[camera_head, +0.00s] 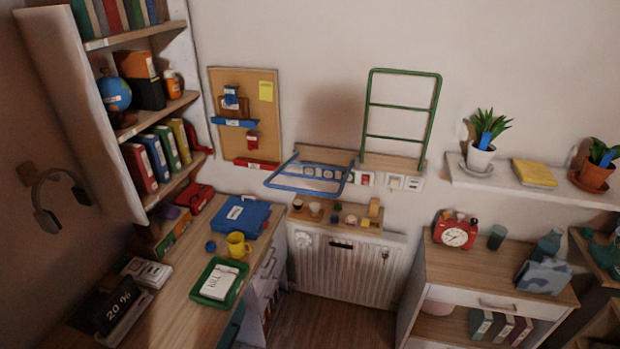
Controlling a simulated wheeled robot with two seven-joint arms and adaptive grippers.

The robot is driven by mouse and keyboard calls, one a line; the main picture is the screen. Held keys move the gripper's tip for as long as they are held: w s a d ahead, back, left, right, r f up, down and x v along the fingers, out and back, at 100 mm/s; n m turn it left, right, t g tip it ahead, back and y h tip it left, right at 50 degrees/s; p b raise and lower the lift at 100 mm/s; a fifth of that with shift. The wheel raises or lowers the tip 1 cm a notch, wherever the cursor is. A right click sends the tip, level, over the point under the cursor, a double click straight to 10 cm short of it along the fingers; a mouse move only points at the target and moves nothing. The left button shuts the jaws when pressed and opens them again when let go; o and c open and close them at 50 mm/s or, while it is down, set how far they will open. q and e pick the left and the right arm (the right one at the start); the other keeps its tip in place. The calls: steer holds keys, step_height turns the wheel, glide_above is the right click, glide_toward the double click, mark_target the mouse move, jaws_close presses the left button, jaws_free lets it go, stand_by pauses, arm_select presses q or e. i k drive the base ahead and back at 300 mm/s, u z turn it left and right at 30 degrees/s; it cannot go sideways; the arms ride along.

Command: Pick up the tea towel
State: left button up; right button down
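A small white flat item (219,282) with dark lettering, possibly a folded tea towel, lies in a green tray (236,297) on the wooden desk. The lettering is too small to read surely. A blue-grey patterned item (545,275), which could also be cloth, stands or drapes on the right cabinet. I cannot tell for certain which one is the tea towel. Neither of my grippers shows in the head view.
On the desk (178,318), a yellow mug (237,245) and a blue case (240,217) stand behind the tray. A display marked 20 % (118,305) is at the left. A red clock (456,231) and dark cup (496,237) stand on the right cabinet. Floor (335,325) shows between desk and cabinet.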

mark_target(549, 276)
steer(key=z, duration=1.65)
